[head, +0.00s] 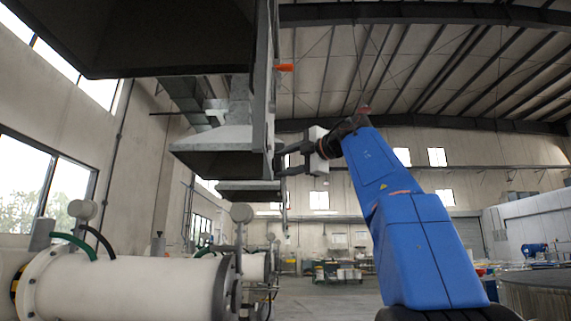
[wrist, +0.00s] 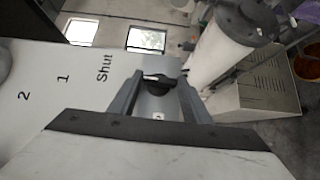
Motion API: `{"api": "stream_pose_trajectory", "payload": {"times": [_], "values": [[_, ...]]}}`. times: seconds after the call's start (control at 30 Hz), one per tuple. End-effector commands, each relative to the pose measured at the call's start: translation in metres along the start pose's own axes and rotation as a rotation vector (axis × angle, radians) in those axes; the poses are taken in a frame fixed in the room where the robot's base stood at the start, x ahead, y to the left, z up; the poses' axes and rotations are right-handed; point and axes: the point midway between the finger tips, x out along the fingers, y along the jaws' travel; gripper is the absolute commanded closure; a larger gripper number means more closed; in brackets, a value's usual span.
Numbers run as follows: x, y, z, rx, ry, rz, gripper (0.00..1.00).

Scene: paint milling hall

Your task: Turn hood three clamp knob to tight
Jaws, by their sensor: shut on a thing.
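In the wrist view a black clamp knob (wrist: 158,80) with a pale mark sits on a small grey plate. My gripper (wrist: 160,76) has one finger on each side of the knob and is shut on it. In the head view my gripper (head: 280,160) reaches left to the side of a grey hood (head: 222,145). The knob is too small or hidden to make out there. I cannot read a hood number. A pale plate (wrist: 80,88) left of the knob is lettered "Shut", "1" and "2".
A large dark hood (head: 135,35) hangs close at upper left, with an orange piece (head: 285,68) on its edge. Another hood (head: 248,188) hangs beyond. White cylindrical mills (head: 130,285) stand below left. The floor (head: 318,290) in the middle is partly clear.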

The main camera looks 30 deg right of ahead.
Motion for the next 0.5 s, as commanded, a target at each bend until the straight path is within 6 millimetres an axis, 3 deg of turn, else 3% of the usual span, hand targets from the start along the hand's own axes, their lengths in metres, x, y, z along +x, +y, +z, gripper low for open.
{"api": "stream_pose_trajectory", "payload": {"times": [0.03, 0.07, 0.1, 0.5], "values": [[0.0006, -0.001, 0.0004, 0.002, 0.001, -0.002, 0.79], [0.0006, -0.001, 0.0004, 0.002, 0.001, -0.002, 0.49], [0.0006, -0.0009, 0.0003, 0.001, 0.001, -0.002, 0.4], [-0.003, -0.0001, 0.0001, 0.0, 0.0, 0.0, 0.38]]}}
